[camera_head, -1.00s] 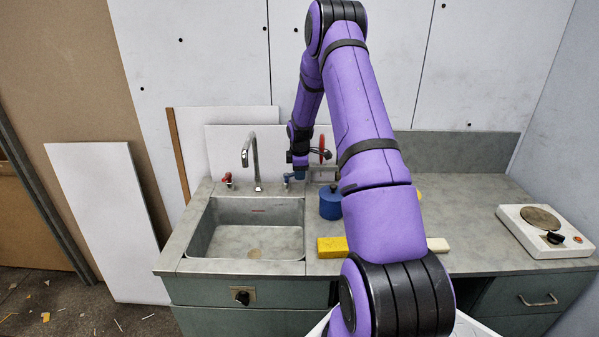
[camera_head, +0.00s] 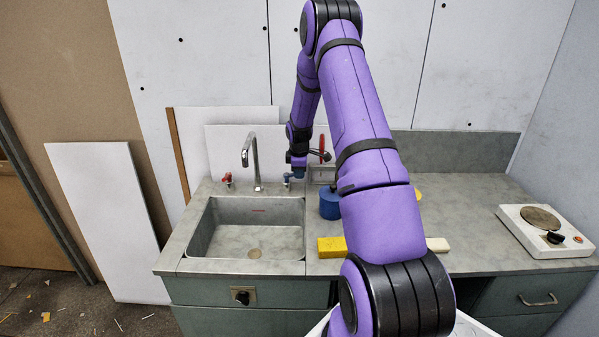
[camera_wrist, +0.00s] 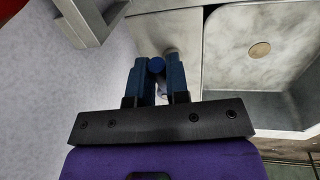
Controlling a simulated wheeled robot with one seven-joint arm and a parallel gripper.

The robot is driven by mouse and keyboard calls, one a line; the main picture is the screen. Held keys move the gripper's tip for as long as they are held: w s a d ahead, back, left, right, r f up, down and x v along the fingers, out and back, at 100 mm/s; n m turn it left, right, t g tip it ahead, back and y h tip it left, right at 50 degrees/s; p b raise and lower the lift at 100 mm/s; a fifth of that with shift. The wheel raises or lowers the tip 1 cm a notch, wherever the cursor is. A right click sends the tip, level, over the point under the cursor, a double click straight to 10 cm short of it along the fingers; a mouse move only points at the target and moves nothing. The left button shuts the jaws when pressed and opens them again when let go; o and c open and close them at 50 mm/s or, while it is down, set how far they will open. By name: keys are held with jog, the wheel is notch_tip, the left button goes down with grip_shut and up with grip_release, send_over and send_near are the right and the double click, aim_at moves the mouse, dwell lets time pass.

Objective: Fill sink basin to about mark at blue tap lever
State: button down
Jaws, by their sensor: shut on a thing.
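The grey sink basin (camera_head: 205,238) is set in the counter at the left, with a short red mark (camera_head: 258,211) on its back wall. Its floor and drain show clearly, also in the wrist view (camera_wrist: 259,50), and I cannot make out a water surface. The grey spout (camera_head: 247,152) arches over the basin, with no visible stream. A red tap lever (camera_head: 227,178) stands left of it and the blue tap lever (camera_head: 287,177) right of it. My gripper (camera_head: 298,173) is at the blue lever. In the wrist view, my gripper's fingers (camera_wrist: 158,75) are shut on the blue lever (camera_wrist: 156,65).
A blue round container (camera_head: 330,204) stands right of the basin. A yellow block (camera_head: 332,246) and a cream block (camera_head: 437,245) lie near the front. A hot plate (camera_head: 540,232) sits at the far right. The counter between is mostly clear.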

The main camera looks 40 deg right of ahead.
jog(key=m, duration=0.1)
jog(key=a+m, duration=0.1)
jog(key=m, duration=0.1)
jog(key=shift+s+a+g, duration=0.2)
jog(key=shift+s+g, duration=0.1)
jog(key=m, duration=0.1)
jog(key=a+m, duration=0.1)
jog(key=m, duration=0.2)
jog(key=shift+s+a+g+h, duration=0.15)
jog(key=shift+a+g+h, duration=0.1)
jog(key=shift+g+h, duration=0.05)
jog(key=m, duration=0.1)
jog(key=a+m, duration=0.1)
jog(key=m, duration=0.1)
jog(key=shift+a+m+g, duration=0.25)
jog(key=shift+m+g, duration=0.05)
jog(key=shift+g, duration=0.1)
jog(key=shift+w+a+m+g, duration=0.25)
jog(key=shift+a+m, duration=0.15)
jog(key=shift+m, duration=0.65)
jog(key=shift+w+a+m+g, duration=0.15)
jog(key=shift+w+a+m, duration=0.2)
jog(key=shift+m, duration=0.7)
jog(key=c, duration=1.1)
grip_release()
jog(key=shift+s, duration=0.1)
jog(key=v, duration=1.1)
